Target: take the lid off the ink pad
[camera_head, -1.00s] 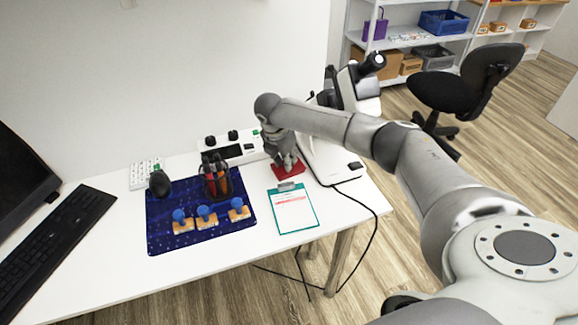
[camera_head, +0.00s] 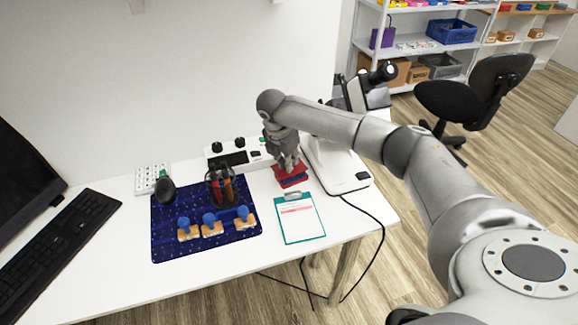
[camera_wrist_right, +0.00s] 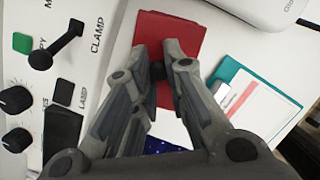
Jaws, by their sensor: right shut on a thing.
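My right gripper (camera_head: 289,163) is shut on the red lid (camera_head: 281,176), at the right side of the desk in the head view. In the right wrist view the gripper (camera_wrist_right: 158,62) pinches a small dark knob on the flat red lid (camera_wrist_right: 170,32). Below the lid in the head view, a blue and red part of the ink pad (camera_head: 293,182) shows, so the lid looks a little above it. The gap is small and hard to judge. In the wrist view the lid hides the pad. My left gripper is not in view.
A teal clipboard (camera_head: 300,224) lies just in front of the ink pad. A white control panel (camera_head: 232,156) stands behind and left, a microscope (camera_head: 362,92) right. A blue mat (camera_head: 168,247) holds several blue-handled stamps (camera_head: 211,224) and a pen cup (camera_head: 220,188).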

